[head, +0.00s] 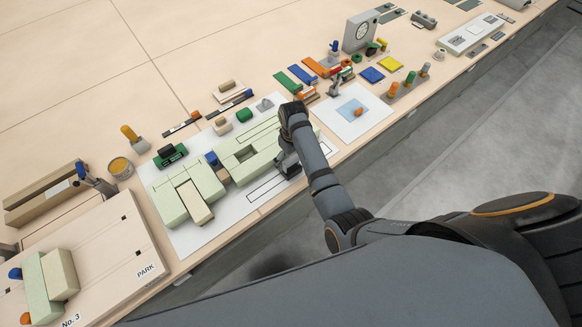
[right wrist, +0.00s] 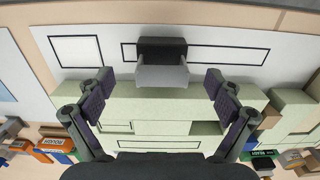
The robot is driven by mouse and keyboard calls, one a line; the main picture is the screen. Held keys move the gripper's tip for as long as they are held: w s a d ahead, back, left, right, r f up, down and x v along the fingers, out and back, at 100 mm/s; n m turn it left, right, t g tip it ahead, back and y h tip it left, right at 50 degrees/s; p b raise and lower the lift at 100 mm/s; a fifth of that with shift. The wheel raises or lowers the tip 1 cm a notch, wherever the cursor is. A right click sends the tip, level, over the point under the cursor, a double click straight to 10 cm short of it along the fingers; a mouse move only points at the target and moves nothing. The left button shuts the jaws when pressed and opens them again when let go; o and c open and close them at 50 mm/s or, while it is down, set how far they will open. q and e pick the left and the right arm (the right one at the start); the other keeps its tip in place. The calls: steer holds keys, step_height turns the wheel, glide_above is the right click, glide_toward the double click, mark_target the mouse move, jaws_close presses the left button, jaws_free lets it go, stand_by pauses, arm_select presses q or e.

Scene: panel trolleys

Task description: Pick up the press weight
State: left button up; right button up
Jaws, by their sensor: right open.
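What looks like the press weight (right wrist: 162,75) is a grey block with a dark band, standing at the edge of the pale green fixture (right wrist: 150,108) in the right wrist view. In the head view a dark grey block (head: 288,166) shows at the same place, partly hidden by my arm. My right gripper (right wrist: 158,88) is open, its two fingers apart on either side of the block's line, with no contact visible. In the head view my right gripper (head: 287,150) hangs over the right end of the fixture. My left gripper is not in view.
The fixture lies on a white sheet (head: 185,235). A white mat with a blue square (head: 352,109) lies to its right, with coloured blocks beyond. A panel marked PARK (head: 125,250) lies at the left. The bench edge (head: 235,228) runs close by the fixture.

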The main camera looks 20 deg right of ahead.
steer(key=shift+w+a+f, duration=0.15)
steer(key=shift+f, duration=1.4)
steer(key=shift+w+a+f, duration=0.1)
steer(key=shift+w+f, duration=0.05)
steer(key=shift+f, duration=1.4)
steer(key=shift+c, duration=0.5)
steer(key=c, duration=1.6)
steer(key=shift+r, duration=0.1)
steer(key=shift+c, duration=1)
steer(key=shift+w+r, duration=0.1)
